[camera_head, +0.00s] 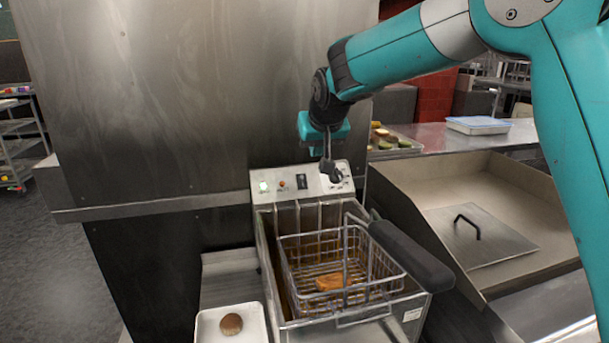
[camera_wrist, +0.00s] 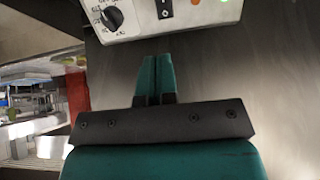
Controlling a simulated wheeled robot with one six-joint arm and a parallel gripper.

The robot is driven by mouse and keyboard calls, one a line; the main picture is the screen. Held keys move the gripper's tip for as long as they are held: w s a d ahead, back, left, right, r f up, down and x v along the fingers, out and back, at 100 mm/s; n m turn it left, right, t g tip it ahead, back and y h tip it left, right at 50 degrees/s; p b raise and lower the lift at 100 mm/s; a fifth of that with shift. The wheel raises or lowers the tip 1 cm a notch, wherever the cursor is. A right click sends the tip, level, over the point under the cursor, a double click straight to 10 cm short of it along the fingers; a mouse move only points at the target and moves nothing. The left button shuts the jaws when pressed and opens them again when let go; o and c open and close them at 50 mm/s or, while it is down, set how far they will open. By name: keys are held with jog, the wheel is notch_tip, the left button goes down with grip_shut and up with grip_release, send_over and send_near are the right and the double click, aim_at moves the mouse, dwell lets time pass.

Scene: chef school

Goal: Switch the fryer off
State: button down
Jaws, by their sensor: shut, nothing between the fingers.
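The fryer (camera_head: 268,205) stands in the middle of the head view with a sloped control panel at its back. The panel has a lit green light (camera_head: 263,187), a small orange light (camera_head: 282,184) and a black rocker switch (camera_head: 302,181). The rocker switch also shows at the top of the wrist view (camera_wrist: 164,10), with a round dial (camera_wrist: 112,17) to its left. I cannot tell which way the rocker is tipped. My gripper (camera_head: 329,172) is shut and empty, pointing down near the dial end and partly hiding it. In the wrist view its fingertips (camera_wrist: 155,60) are apart from the panel.
A wire basket (camera_head: 295,238) with a dark handle (camera_head: 410,255) sits in the fryer, holding a brown food piece (camera_head: 328,283). A white tray (camera_head: 258,320) with a bun (camera_head: 231,324) is at front left. A steel wall (camera_head: 160,100) rises behind left. A sink-like basin (camera_head: 440,190) lies right.

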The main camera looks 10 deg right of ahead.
jog(key=p, duration=0.3)
send_near(302, 178)
jog(key=x, duration=0.7)
jog(key=shift+f, duration=0.1)
